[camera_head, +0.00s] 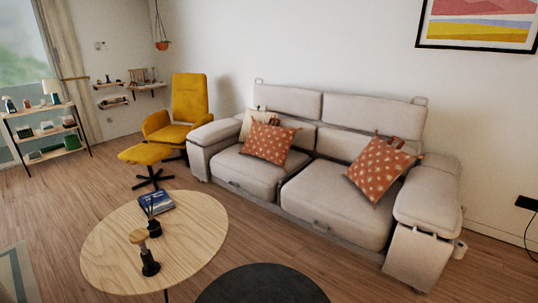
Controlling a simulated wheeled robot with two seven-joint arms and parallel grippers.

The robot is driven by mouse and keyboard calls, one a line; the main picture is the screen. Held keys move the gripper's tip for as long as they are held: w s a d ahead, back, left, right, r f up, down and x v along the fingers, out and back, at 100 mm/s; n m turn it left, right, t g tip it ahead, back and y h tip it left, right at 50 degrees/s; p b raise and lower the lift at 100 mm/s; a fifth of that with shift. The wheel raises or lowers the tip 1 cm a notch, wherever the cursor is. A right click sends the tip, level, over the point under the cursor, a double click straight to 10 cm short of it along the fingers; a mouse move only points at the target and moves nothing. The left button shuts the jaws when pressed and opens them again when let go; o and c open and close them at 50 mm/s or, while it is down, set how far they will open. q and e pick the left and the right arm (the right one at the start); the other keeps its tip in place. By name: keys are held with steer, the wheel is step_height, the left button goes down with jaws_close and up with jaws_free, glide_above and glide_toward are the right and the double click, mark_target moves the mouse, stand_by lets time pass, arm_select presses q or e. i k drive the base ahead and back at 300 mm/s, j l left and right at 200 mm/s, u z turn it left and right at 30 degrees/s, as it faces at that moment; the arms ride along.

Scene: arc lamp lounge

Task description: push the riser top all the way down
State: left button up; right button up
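I cannot pick out a riser or its top with certainty in the head view. A round wooden coffee table (195,245) stands at the lower left. A dark round surface (262,287) is cut off by the bottom edge, to the right of the table; I cannot tell what it belongs to. Neither of my grippers is in view.
On the coffee table are a blue book (158,203), a dark reed diffuser (154,228) and a small dark object with a tan top (149,262). A beige sofa (335,210), yellow armchair (189,105), yellow footstool (146,153) and shelf unit (40,112) stand beyond. Wooden floor lies between.

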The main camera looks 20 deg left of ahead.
mark_target(139, 236)
steer(key=u, duration=1.65)
steer(key=i+j+z, duration=0.1)
steer(key=j, duration=0.4)
steer(key=i+j+z, duration=0.45)
steer(key=i+j, duration=0.25)
steer(key=j, duration=0.15)
steer(key=i+j+z, duration=0.25)
steer(key=j, duration=0.2)
